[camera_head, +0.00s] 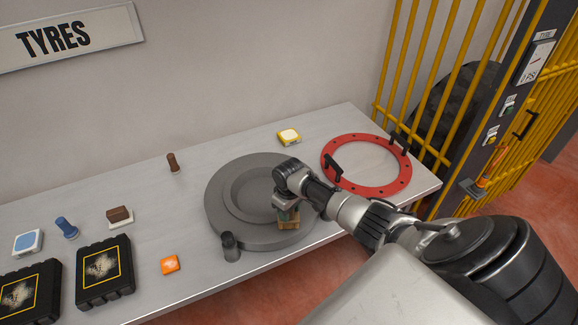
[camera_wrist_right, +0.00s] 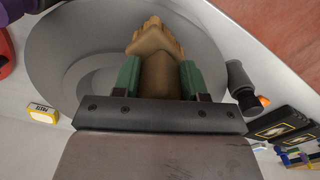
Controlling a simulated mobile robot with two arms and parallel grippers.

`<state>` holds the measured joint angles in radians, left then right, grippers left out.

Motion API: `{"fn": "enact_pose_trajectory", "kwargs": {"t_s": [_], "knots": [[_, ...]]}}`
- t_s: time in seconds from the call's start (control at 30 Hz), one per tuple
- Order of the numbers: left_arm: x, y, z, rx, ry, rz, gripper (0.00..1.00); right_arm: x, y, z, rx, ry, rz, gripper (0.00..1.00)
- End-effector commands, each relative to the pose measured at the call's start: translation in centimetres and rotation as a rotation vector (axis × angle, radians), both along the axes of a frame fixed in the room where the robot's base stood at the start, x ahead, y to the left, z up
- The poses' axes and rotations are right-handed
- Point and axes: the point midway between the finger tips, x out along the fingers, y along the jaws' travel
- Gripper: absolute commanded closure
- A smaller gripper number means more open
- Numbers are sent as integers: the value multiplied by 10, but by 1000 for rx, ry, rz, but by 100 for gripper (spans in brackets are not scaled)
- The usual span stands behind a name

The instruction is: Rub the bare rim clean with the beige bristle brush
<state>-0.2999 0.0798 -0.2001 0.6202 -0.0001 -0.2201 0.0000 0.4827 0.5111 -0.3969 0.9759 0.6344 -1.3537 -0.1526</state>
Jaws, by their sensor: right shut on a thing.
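The bare rim (camera_head: 222,205) is a grey round disc with a recessed middle, lying flat on the bench. My right gripper (camera_head: 287,212) is over its front right part, shut on the beige bristle brush (camera_head: 290,224). In the right wrist view the brush (camera_wrist_right: 157,60) sits between the green finger pads of my right gripper (camera_wrist_right: 160,80), with the grey rim (camera_wrist_right: 55,50) behind it. The brush is at the rim's surface or just above it; I cannot tell whether it touches. My left gripper is not in view.
A dark grey cylinder (camera_head: 230,246) stands at the rim's front edge. A red ring with black handles (camera_head: 372,187) lies to the right, a yellow tin (camera_head: 289,137) behind. An orange item (camera_head: 170,265), black boxes (camera_head: 104,272) and a brown-topped brush (camera_head: 119,216) are to the left.

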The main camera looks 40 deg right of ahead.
Motion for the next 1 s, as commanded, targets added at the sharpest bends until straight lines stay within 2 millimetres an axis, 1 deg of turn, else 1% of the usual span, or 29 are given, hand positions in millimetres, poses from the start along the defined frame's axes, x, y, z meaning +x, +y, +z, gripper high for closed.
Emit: {"fn": "enact_pose_trajectory", "kwargs": {"t_s": [0.2, 0.8, 1.0], "knots": [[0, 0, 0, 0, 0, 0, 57, 1, 0, 3, 0, -2, 0, 77], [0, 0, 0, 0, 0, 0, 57, 0, 0, 48, -1, -2, 1, 77], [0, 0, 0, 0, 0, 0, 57, 0, 0, 50, 0, -1, -1, 77]]}}
